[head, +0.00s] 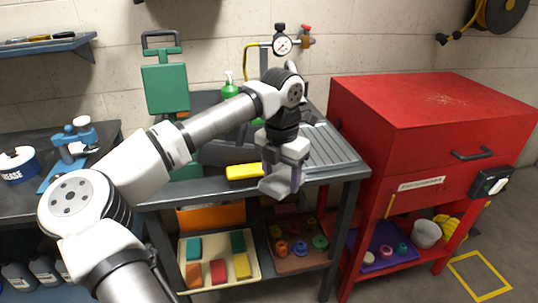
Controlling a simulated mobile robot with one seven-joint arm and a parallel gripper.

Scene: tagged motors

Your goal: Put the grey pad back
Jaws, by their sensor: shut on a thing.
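My gripper (284,182) points down in front of the workbench's front edge, above the lower shelf. It is shut on a small light-grey piece (272,187), which looks like the grey pad. Fingers and pad are close in colour, so the pad's outline is hard to tell. A cream tray (216,285) on the lower shelf holds several pads in teal, orange, red and yellow. Bare tray shows between the two teal pads at its back. A yellow block (245,172) lies on the bench top, left of my gripper.
A brown tray (300,265) with several coloured rings sits right of the cream tray. A red cabinet (410,130) stands close on the right. A green bottle (229,88) and a pressure gauge (282,45) are at the back. The bench's front leg (333,235) borders the shelf.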

